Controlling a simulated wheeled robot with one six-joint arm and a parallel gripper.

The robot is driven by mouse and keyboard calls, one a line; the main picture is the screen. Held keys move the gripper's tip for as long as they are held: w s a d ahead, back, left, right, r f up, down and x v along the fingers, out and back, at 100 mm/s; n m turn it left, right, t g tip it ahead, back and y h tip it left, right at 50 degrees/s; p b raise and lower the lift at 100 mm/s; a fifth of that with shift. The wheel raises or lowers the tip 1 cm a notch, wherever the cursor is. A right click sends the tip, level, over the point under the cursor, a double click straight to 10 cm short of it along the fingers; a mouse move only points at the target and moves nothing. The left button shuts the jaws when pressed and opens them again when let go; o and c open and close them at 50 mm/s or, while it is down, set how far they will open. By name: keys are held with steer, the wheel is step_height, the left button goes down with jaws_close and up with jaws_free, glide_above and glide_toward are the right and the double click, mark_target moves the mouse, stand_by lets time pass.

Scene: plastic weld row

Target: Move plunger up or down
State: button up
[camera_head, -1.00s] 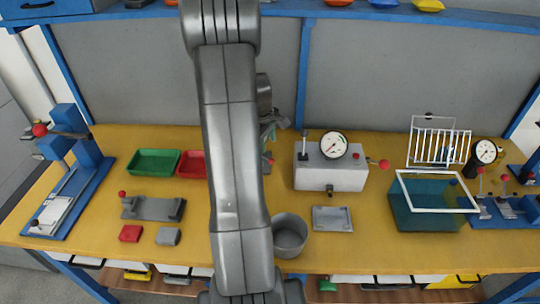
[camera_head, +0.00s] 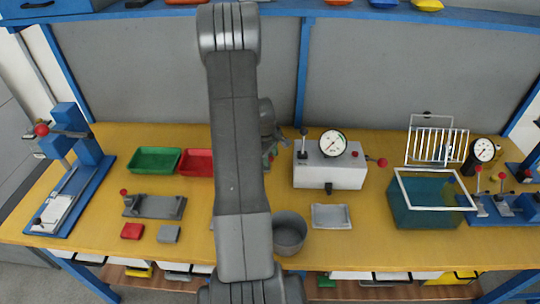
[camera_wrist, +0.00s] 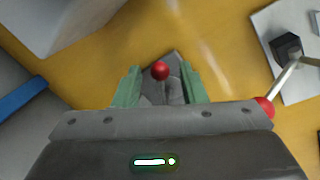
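In the wrist view, my gripper (camera_wrist: 165,88) is open, with two green fingers spread apart. A red ball knob (camera_wrist: 160,71) shows in the gap between them, over a dark grey part (camera_wrist: 172,88); I cannot tell its depth or whether it touches a finger. In the head view, my gripper (camera_head: 270,152) is mostly hidden behind my arm, just left of a light grey gauge box (camera_head: 330,174). This box has a dial, a short black upright handle (camera_head: 303,145) and a side lever with a red knob (camera_head: 382,162). I cannot tell which part is the plunger.
A round grey pot (camera_head: 289,233) and a grey tray (camera_head: 331,216) stand near the front edge. Green (camera_head: 154,160) and red (camera_head: 195,162) trays lie left of my arm. A teal tank (camera_head: 428,207) stands right. A blue press (camera_head: 72,180) is far left.

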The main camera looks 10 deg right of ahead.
jaws_close()
steer(key=shift+r, duration=1.05)
steer(key=shift+o, duration=0.9)
jaws_free()
step_height(320, 180, up, 14)
steer(key=s+a+b, duration=0.1)
steer(key=s+a, duration=0.1)
steer(key=shift+f, duration=0.25)
